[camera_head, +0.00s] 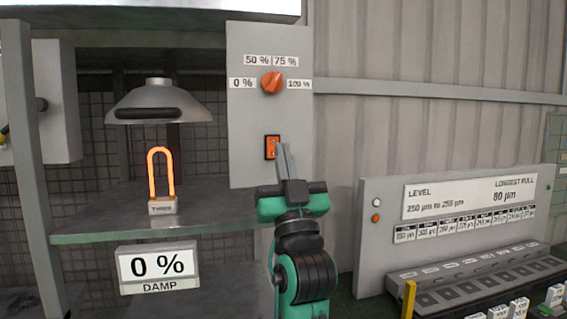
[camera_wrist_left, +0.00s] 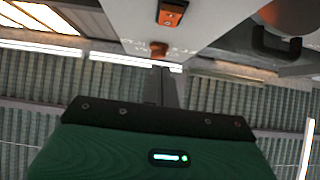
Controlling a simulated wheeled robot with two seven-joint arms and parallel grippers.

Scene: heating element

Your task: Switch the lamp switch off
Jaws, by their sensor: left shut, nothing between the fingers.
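The lamp switch (camera_head: 272,147) is an orange rocker in a dark frame on the grey panel (camera_head: 240,120), below an orange rotary knob (camera_head: 272,83). The switch also shows at the top of the left wrist view (camera_wrist_left: 172,13). My left gripper (camera_head: 283,150) is shut and empty, its fingertips pointing up just right of the switch's lower part in the head view. I cannot tell whether they touch the panel. A grey lamp hood (camera_head: 160,103) hangs at the left above a glowing orange heating element (camera_head: 160,172). My right gripper is not in view.
The element stands on a shelf (camera_head: 100,228). A grey level console (camera_head: 450,215) with a row of blocks stands at the right. The corrugated wall between panel and console is bare.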

